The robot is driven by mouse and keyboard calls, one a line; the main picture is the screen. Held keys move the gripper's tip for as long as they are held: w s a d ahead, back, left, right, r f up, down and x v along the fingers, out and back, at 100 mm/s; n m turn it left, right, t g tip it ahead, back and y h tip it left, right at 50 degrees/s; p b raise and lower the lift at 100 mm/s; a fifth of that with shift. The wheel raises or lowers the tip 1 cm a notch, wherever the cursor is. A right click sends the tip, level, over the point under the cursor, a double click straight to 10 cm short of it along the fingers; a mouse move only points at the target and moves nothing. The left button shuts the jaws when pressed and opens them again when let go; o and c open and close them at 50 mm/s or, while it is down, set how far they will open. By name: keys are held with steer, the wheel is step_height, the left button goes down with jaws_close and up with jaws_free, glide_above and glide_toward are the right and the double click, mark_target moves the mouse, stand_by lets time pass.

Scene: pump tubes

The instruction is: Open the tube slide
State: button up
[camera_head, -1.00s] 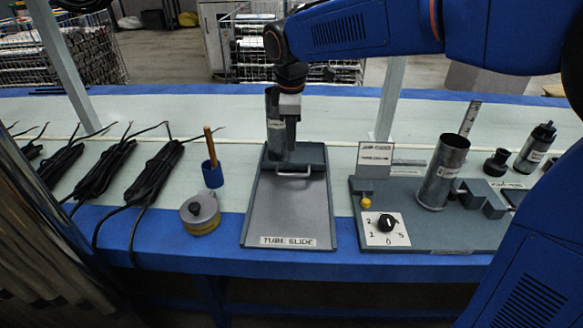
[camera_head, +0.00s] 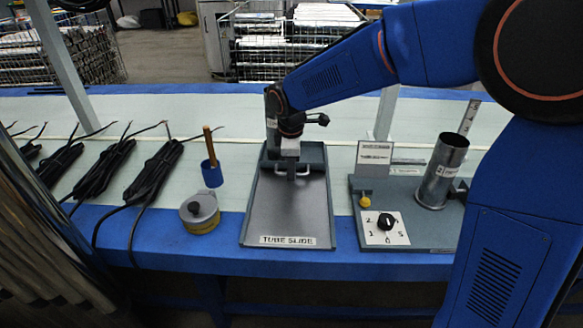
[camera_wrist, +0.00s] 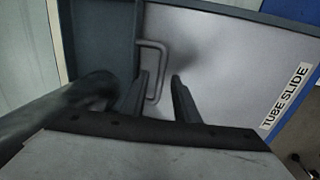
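The tube slide (camera_head: 288,215) is a grey tray with a raised rim and a "TUBE SLIDE" label at its front edge. A metal bar handle (camera_wrist: 153,70) stands near its back part, beside a darker raised block. My gripper (camera_wrist: 160,85) points down at the handle, its two dark fingers apart with the handle's bar between or just beyond them; contact is not clear. In the head view my gripper (camera_head: 291,172) is over the handle. A metal tube (camera_head: 271,105) stands behind my wrist, mostly hidden.
To the right is a grey board with a numbered dial (camera_head: 386,222), a yellow knob (camera_head: 366,201) and an upright metal cylinder (camera_head: 440,172).

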jaws_close()
steer(key=shift+s, duration=0.15)
steer(key=s, duration=1.7)
steer(key=shift+s+a, duration=0.25)
steer(key=shift+a, duration=0.1)
jaws_free()
